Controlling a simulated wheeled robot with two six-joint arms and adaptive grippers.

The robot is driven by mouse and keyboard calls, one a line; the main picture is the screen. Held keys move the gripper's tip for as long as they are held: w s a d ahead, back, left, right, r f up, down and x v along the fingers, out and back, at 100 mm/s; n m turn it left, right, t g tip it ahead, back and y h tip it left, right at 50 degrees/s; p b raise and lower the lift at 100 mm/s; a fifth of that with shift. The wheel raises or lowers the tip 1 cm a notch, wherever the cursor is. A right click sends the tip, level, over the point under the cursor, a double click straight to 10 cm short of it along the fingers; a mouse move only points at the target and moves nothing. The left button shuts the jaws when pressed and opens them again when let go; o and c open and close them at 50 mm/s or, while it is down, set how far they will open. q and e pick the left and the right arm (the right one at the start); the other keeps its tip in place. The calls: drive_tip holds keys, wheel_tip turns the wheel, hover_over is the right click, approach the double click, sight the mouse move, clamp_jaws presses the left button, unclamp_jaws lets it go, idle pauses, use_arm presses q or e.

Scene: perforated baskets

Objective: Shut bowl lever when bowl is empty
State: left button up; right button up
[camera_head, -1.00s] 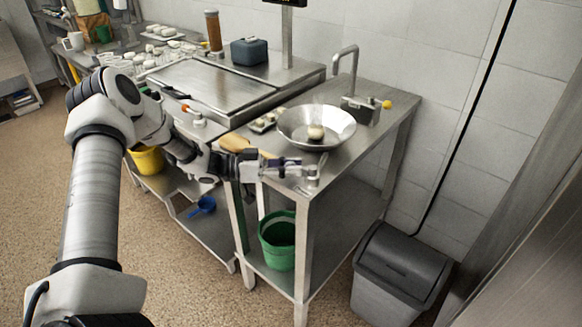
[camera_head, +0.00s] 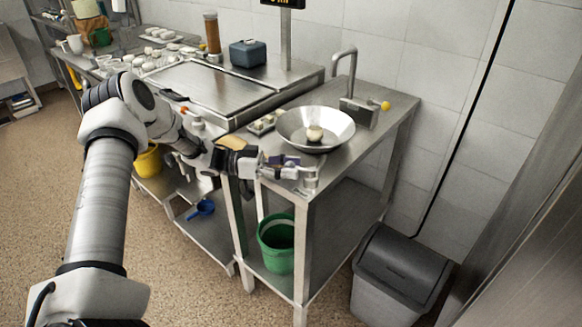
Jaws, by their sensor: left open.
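A wide metal bowl (camera_head: 290,120) stands on the right steel table, with a pale round lump (camera_head: 315,133) in it, so it is not empty. A metal spout with a box-like body (camera_head: 357,112) rises behind it. A yellow knob (camera_head: 385,106) shows at the right of this body; I cannot tell whether it is the bowl lever. My left gripper (camera_head: 303,168) is open, in front of the bowl over the table's front edge. A small metal fitting (camera_head: 311,182) is close by its fingertips; I cannot tell if they touch. My right gripper is out of view.
Small pale pieces on a tray (camera_head: 262,126) lie left of the bowl. A green bucket (camera_head: 276,243) stands on the lower shelf. A grey bin (camera_head: 398,272) stands on the floor at right. A steel counter (camera_head: 205,88) with a blue box (camera_head: 248,54) is at left.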

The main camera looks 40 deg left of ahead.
use_arm(q)
drive_tip(key=v, duration=1.1)
drive_tip(key=shift+s+a, duration=0.2)
drive_tip(key=shift+a, duration=0.1)
